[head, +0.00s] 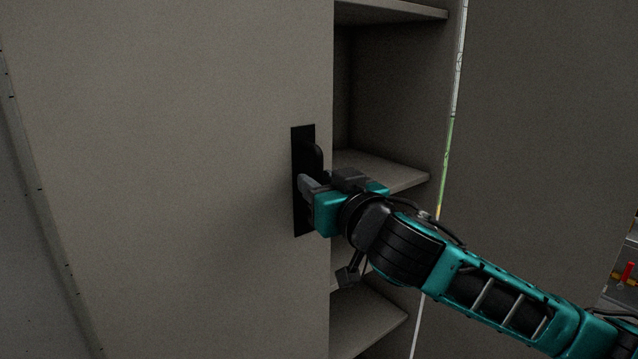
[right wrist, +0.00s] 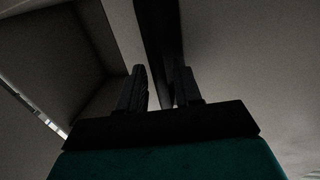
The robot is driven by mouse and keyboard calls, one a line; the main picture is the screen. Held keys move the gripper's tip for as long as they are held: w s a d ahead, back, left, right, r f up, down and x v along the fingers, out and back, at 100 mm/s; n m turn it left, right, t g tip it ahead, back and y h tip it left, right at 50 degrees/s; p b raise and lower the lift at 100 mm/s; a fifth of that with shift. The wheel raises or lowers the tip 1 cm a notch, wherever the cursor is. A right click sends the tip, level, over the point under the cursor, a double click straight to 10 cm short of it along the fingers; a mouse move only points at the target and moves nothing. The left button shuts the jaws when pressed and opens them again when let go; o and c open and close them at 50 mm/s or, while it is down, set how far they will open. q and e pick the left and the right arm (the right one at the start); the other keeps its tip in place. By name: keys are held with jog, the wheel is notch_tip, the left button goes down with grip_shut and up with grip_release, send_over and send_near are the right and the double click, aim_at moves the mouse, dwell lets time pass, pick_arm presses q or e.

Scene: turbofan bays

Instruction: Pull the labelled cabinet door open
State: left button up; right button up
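The grey cabinet door (head: 190,150) stands partly open, and its face fills the left of the head view. No label shows on the visible part. A black handle plate (head: 303,143) with a raised black handle (head: 317,158) sits near the door's free edge. My right gripper (head: 317,183) is at the handle, one finger on each side of it. In the right wrist view the two fingers (right wrist: 160,90) stand a little apart with the dark handle strip (right wrist: 158,30) between them; the exact contact is in shadow. My left gripper is out of view.
Behind the door edge the cabinet interior shows empty shelves (head: 385,172). A grey panel (head: 550,130) stands right of the opening, beside a thin bright strip (head: 449,140). A small red object (head: 628,271) is at the far right edge.

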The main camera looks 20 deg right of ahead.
jog(key=shift+w, duration=0.35)
jog(key=shift+c, duration=0.2)
grip_shut()
